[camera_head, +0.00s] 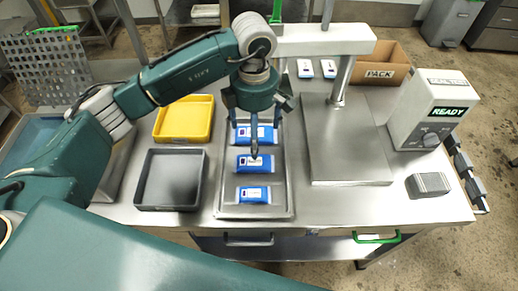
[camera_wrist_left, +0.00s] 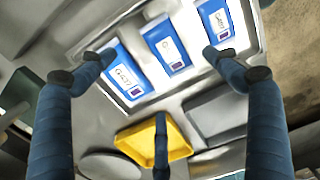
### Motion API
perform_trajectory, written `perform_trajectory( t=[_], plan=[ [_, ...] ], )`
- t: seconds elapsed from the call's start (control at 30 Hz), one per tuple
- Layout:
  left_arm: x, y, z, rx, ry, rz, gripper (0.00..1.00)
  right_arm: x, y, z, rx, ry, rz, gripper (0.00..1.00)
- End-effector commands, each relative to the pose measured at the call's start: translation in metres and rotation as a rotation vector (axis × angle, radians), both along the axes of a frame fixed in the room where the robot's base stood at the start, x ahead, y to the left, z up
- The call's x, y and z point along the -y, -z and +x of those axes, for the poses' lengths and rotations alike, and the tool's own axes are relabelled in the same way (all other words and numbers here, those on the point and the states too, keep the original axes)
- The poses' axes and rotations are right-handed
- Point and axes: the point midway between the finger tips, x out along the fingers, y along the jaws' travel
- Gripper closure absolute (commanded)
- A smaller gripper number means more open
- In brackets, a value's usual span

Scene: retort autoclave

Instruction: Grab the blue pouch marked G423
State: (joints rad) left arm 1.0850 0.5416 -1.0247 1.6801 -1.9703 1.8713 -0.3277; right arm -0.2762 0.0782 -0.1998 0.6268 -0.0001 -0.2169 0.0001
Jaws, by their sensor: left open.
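Three blue pouches lie in a row in a metal tray (camera_head: 284,205) in the head view: the far pouch (camera_head: 265,134), the middle pouch (camera_head: 246,163) and the near pouch (camera_head: 254,194). In the left wrist view, the far pouch (camera_wrist_left: 126,72) is at left, with a blurred label that seems to read G423. The middle pouch (camera_wrist_left: 170,52) and near pouch (camera_wrist_left: 222,22) have labels too blurred to read surely. My left gripper (camera_head: 254,150) is open and empty, pointing down above the far and middle pouches, hiding part of them. My right gripper is not in view.
Left of the tray are a yellow tray (camera_head: 184,119) and a dark grey tray (camera_head: 171,180). A PACK carton (camera_head: 381,70) and two more pouches (camera_head: 317,69) are behind.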

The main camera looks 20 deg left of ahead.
Motion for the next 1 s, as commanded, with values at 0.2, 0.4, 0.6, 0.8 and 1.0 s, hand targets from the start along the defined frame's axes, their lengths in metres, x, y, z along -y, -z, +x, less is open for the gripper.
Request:
perform_trajectory(
  t=[0.2,0.4,0.6,0.8,1.0],
  plan=[
    [0.000,0.030,-0.002,-0.006,0.001,-0.001,0.11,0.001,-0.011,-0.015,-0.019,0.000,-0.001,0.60],
    [0.000,0.052,-0.001,-0.003,0.001,-0.001,0.11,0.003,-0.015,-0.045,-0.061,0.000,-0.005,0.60],
    [-0.002,0.070,-0.002,-0.007,0.000,0.000,0.11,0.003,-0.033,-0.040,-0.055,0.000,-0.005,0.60],
    [-0.003,0.100,-0.001,-0.004,-0.001,-0.001,0.11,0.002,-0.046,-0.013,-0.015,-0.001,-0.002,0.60],
    [-0.003,0.107,0.000,0.000,0.001,-0.002,0.11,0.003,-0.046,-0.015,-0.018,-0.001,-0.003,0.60]
  ],
)
